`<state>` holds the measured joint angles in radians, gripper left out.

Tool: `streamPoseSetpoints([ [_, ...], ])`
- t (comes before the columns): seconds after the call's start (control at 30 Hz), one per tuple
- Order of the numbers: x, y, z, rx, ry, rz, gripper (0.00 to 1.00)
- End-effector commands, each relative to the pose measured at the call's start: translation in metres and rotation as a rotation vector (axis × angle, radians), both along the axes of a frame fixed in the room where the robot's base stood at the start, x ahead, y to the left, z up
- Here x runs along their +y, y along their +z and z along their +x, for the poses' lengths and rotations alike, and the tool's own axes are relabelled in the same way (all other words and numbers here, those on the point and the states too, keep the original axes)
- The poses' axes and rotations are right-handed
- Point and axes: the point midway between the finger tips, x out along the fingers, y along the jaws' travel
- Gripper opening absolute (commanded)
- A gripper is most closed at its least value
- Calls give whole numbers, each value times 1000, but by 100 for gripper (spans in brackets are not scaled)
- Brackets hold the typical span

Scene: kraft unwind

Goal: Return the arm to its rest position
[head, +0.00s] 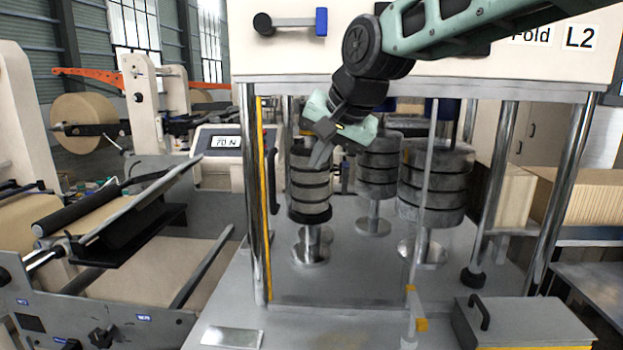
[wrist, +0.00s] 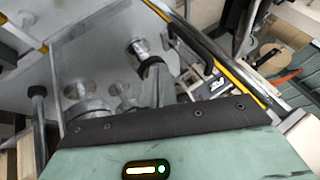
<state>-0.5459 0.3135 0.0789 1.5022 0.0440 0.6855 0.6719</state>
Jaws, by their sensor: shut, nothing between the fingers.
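My gripper (head: 318,158) hangs from the arm in the upper middle of the head view, in front of the left ringed column (head: 310,186) of the machine. Its fingers point down and to the left, and they are shut with nothing held. I cannot tell whether the fingertips touch the column. In the wrist view, the green gripper housing with its dark edge fills the bottom, and the finger (wrist: 160,88) shows above it. My arm reaches in from the upper right, across the cream panel (head: 300,62) marked "Fold L2".
More ringed columns (head: 436,190) stand to the right, between chrome posts (head: 490,190). A yellow-edged post (head: 258,200) is left of the gripper. A display box (head: 226,146) reads "70 N". A lidded grey box (head: 522,322) sits front right. The grey deck between (head: 340,285) is mostly clear.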

Motion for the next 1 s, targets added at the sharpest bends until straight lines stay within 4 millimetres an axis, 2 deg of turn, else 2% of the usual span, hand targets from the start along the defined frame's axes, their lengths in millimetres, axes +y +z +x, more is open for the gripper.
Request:
streamPoseSetpoints([
  [0.13, -5, -1, -9, 7, 13, -10, 0],
  [0.27, -16, -34, -43, 43, 88, -72, 0],
  [0.47, -56, -123, -144, 131, 320, -240, 0],
  [0.6, -95, -180, -217, 190, 487, -357, 0],
  [0.7, -125, -214, -262, 228, 587, -426, 0],
  [0.83, -156, -243, -303, 265, 681, -491, 0],
  [0.9, -167, -252, -317, 279, 712, -512, 0],
  [1.0, -175, -257, -327, 288, 737, -528, 0],
])
